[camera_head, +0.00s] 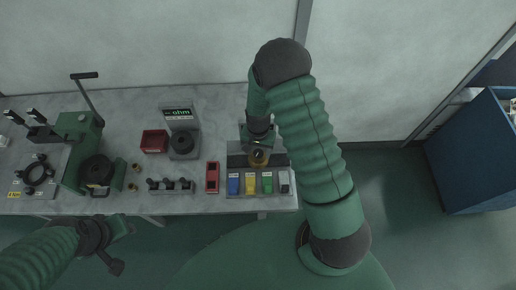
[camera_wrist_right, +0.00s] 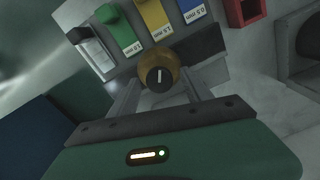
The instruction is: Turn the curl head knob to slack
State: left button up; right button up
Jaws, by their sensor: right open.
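The curl head knob (camera_head: 259,157) is brass with a black face and a white pointer line; it sits at the right end of the bench. In the right wrist view the knob (camera_wrist_right: 159,76) shows its pointer line close to upright in the picture. My right gripper (camera_wrist_right: 161,88) is open, with one finger on each side of the knob; I cannot tell whether either touches it. In the head view the right gripper (camera_head: 258,148) reaches down over the knob from behind. My left gripper (camera_head: 118,242) is low at the left, in front of the bench, apart from everything; its jaws are unclear.
Blue, yellow, green and grey labelled blocks (camera_head: 250,184) stand just in front of the knob. A red tray (camera_head: 212,177) is to their left. An ohm meter (camera_head: 180,130), a red bin (camera_head: 154,141) and a green lever press (camera_head: 80,150) stand farther left. A blue cabinet (camera_head: 470,150) is at right.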

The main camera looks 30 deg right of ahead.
aim_at(258, 152)
notch_tip(258, 152, up, 17)
jog(key=b, duration=0.2)
jog(key=shift+f, duration=0.15)
